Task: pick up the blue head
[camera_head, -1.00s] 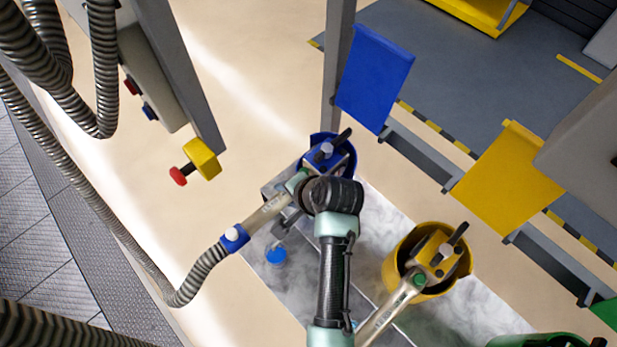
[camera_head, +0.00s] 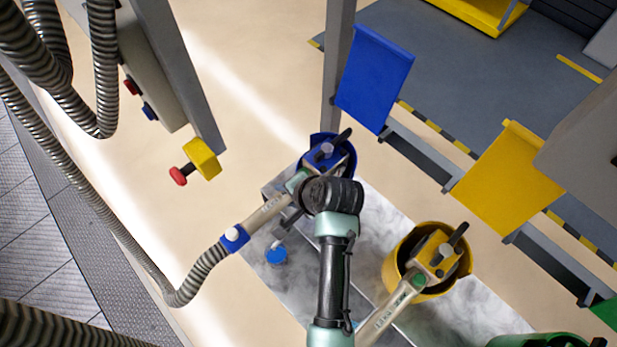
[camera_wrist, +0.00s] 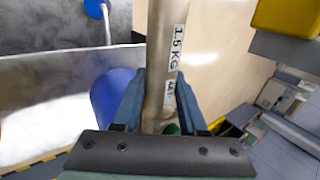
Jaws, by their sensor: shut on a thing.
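The blue head (camera_head: 323,158) sits at the blue round holder (camera_head: 350,160), left of the yellow one. Its pale tube (camera_head: 262,213) slopes down-left to a blue collar (camera_head: 234,238) and a grey ribbed hose. My gripper (camera_wrist: 159,100) is shut on this tube, with one dark blue finger on each side in the wrist view. The tube (camera_wrist: 168,40) there carries a "1.5 KG" label. In the head view my wrist hides the fingers and part of the tube. I cannot tell whether the head touches its holder.
A yellow head (camera_head: 437,255) stands in a yellow holder to the right, and a green holder (camera_head: 540,341) is at the bottom edge. Blue (camera_head: 374,78) and yellow (camera_head: 508,178) panels stand behind. A red knob (camera_head: 178,176) on a yellow block juts out at left.

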